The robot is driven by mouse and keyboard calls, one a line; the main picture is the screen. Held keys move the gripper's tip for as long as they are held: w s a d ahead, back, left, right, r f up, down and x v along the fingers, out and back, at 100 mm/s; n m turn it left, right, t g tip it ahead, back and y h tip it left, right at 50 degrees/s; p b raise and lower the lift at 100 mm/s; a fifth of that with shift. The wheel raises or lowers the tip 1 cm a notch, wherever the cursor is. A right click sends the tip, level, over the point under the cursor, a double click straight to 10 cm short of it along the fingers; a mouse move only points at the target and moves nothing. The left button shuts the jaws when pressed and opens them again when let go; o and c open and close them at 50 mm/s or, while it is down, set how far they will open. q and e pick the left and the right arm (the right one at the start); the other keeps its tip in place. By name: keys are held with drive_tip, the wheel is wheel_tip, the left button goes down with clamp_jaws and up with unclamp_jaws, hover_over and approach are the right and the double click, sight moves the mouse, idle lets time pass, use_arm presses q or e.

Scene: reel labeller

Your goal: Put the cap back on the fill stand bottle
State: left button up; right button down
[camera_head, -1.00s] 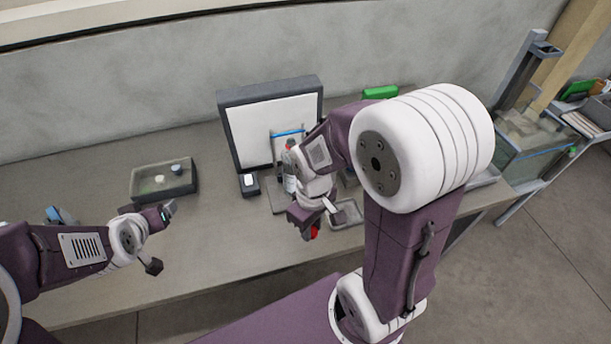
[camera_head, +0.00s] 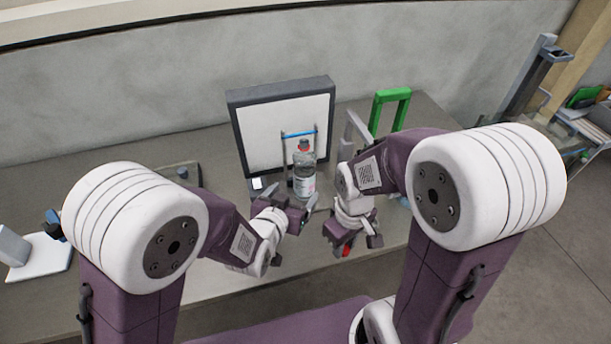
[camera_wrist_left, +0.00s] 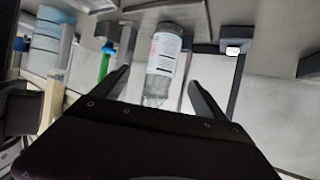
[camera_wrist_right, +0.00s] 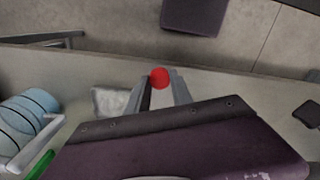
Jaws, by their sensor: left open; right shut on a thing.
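The clear bottle (camera_head: 304,172) with a white label stands upright in front of the framed white panel; its top looks reddish. In the left wrist view the bottle (camera_wrist_left: 163,55) appears upside down, in line with the gap between my left fingers. My left gripper (camera_head: 292,241) is open and empty, just in front of the bottle, apart from it as far as I can tell. My right gripper (camera_wrist_right: 160,85) is shut on the round red cap (camera_wrist_right: 159,76). It holds the cap (camera_head: 346,252) near the table's front edge, right of and in front of the bottle.
The white panel (camera_head: 262,126) in a dark frame stands behind the bottle, with a blue bar (camera_head: 298,133) above it. A green handle-shaped frame (camera_head: 391,96) stands at the back right. A dark tray (camera_head: 187,170) is partly hidden behind my left arm.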

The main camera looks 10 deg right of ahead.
sight(302, 181)
use_arm(q)
drive_tip(key=shift+w, duration=0.1)
drive_tip(key=x, duration=0.6)
drive_tip(key=shift+w+d+f+p, duration=0.1)
drive_tip(key=shift+w+f+p, duration=0.1)
drive_tip(key=shift+w+p, duration=0.15)
use_arm(e)
drive_tip(key=shift+r, duration=0.25)
use_arm(q)
drive_tip(key=shift+s, duration=0.1)
drive_tip(key=shift+w, duration=0.25)
use_arm(e)
drive_tip(key=shift+r, duration=0.15)
use_arm(q)
drive_tip(key=x, duration=0.2)
drive_tip(key=p+x, duration=0.1)
drive_tip(key=x, duration=0.2)
drive_tip(key=shift+w+r, duration=0.15)
drive_tip(key=shift+r, duration=0.1)
use_arm(e)
drive_tip(key=shift+r, duration=0.35)
use_arm(q)
drive_tip(key=shift+r, duration=0.1)
clamp_jaws()
